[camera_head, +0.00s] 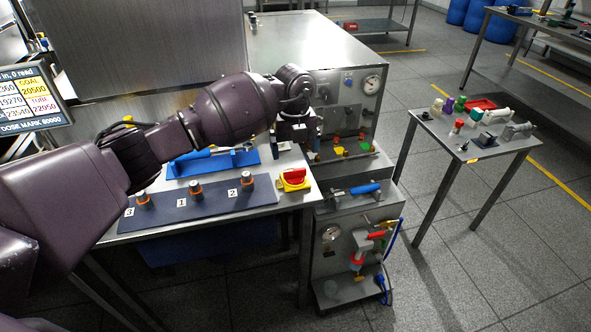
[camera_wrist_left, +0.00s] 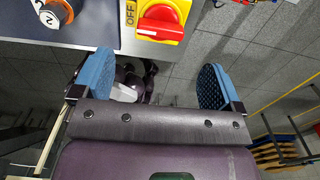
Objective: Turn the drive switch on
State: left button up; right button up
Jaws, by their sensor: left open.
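The drive switch is a red rotary knob on a yellow base (camera_head: 294,179), at the right end of the table. In the left wrist view the red knob (camera_wrist_left: 160,18) shows at the top, with OFF lettering to its left. My left gripper (camera_head: 297,136) is above and behind the switch in the head view. In the left wrist view its two blue fingers (camera_wrist_left: 156,83) are wide apart with nothing between them, and the switch lies beyond them, untouched. My right gripper is not seen.
A dark mat (camera_head: 212,205) with several numbered orange-based pieces lies left of the switch. A blue tray (camera_head: 212,163) is behind it. A steel cabinet (camera_head: 335,92) with gauges stands behind, and a cart (camera_head: 358,240) with valves is at the right. A side table (camera_head: 470,155) stands further right.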

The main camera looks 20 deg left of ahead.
aim_at(295, 170)
pick_arm(q)
notch_tip(295, 170, down, 6)
jog(key=shift+f+b, duration=0.1)
jog(key=shift+b, duration=0.4)
jog(key=shift+f, duration=0.65)
jog(key=shift+c, duration=0.4)
jog(key=c, duration=0.9)
jog(key=shift+o, duration=0.2)
